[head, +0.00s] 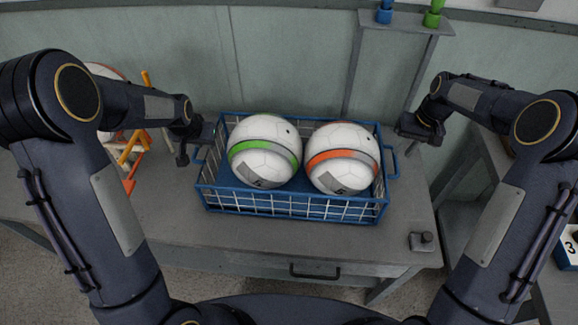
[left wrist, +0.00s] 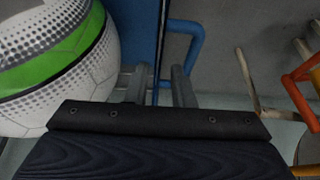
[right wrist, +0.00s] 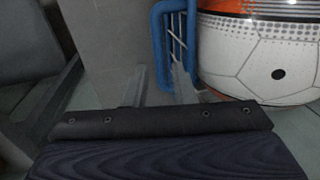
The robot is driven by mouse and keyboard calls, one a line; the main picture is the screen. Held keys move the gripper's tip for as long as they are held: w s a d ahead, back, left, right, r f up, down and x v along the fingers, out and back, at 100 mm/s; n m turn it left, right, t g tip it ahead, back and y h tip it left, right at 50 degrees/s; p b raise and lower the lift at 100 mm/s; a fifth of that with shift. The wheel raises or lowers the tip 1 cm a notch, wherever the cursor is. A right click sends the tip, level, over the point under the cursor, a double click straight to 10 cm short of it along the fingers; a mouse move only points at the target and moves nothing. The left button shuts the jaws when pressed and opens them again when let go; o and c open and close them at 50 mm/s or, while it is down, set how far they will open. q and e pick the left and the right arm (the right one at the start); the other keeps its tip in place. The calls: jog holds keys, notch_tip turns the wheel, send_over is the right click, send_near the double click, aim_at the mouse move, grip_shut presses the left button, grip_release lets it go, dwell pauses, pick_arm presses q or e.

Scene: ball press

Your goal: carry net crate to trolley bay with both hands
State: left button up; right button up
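The blue net crate (head: 290,211) stands upright on the grey table. It holds a white ball with a green band (head: 264,150) and a white ball with an orange band (head: 341,158). My left gripper (head: 190,150) is at the crate's left side. In the left wrist view its fingers (left wrist: 160,85) are apart, with the blue rim and left handle (left wrist: 195,45) just beyond; contact cannot be told. My right gripper (head: 412,138) is near the right handle (head: 392,163). In the right wrist view its fingers (right wrist: 160,90) look apart, close to the blue handle (right wrist: 158,50).
An orange rack (head: 130,155) with another ball stands left of the crate. A small dark-knobbed block (head: 422,241) sits at the table's front right. A post stand with blue and green pieces (head: 405,22) rises behind. The table in front of the crate is clear.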

aim_at(212, 151)
pick_arm(q)
jog(key=shift+f, duration=0.1)
pick_arm(e)
jog(key=shift+f, duration=0.15)
